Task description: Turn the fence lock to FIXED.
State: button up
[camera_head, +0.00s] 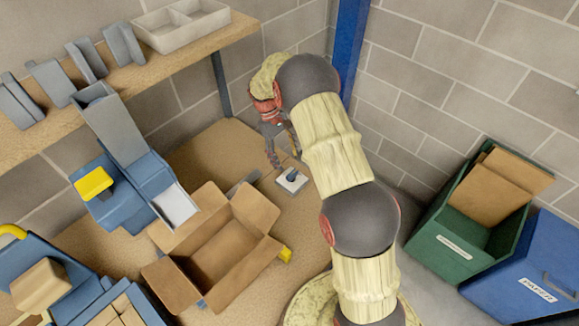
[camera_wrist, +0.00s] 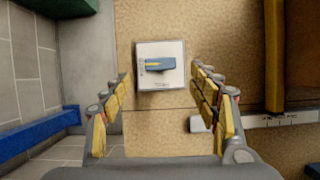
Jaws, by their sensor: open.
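The fence lock is a small white square plate (camera_wrist: 147,84) with a blue knob (camera_wrist: 160,65) on it. In the wrist view the knob lies crosswise, with a yellow pointer line toward the left side, where small lettering is too small to read. In the head view the plate (camera_head: 293,181) and its dark blue knob (camera_head: 291,174) sit on the wooden bench near its right edge. My gripper (camera_wrist: 161,104) is open and empty, its fingers spread on either side below the plate in the wrist view. In the head view my gripper (camera_head: 284,158) hangs just beyond the plate, apart from the knob.
An open cardboard box (camera_head: 222,245) stands on the bench left of the lock. A blue machine with a yellow part (camera_head: 94,183) is farther left. A yellow bar (camera_wrist: 274,55) and a marked scale (camera_wrist: 275,121) lie right in the wrist view. Green (camera_head: 450,246) and blue bins stand right.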

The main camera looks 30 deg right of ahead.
jog(key=v, duration=0.5)
dwell(0.5)
jog(key=s+a+r+m+t+b, duration=0.1)
jog(key=s+a+r+t+b, duration=0.2)
jog(key=s, duration=0.8)
jog(key=s+a+r+m+t+y+b, duration=0.1)
jog(key=s+a+r+t+b, duration=0.2)
jog(key=s+r, duration=0.4)
jog(key=s+a+r+m+t+b, duration=0.2)
jog(key=s+r+b, duration=0.3)
jog(key=s, duration=0.9)
jog(key=shift+s+a+t+y, duration=0.4)
jog(key=shift+a+t, duration=0.25)
jog(key=shift+t, duration=0.25)
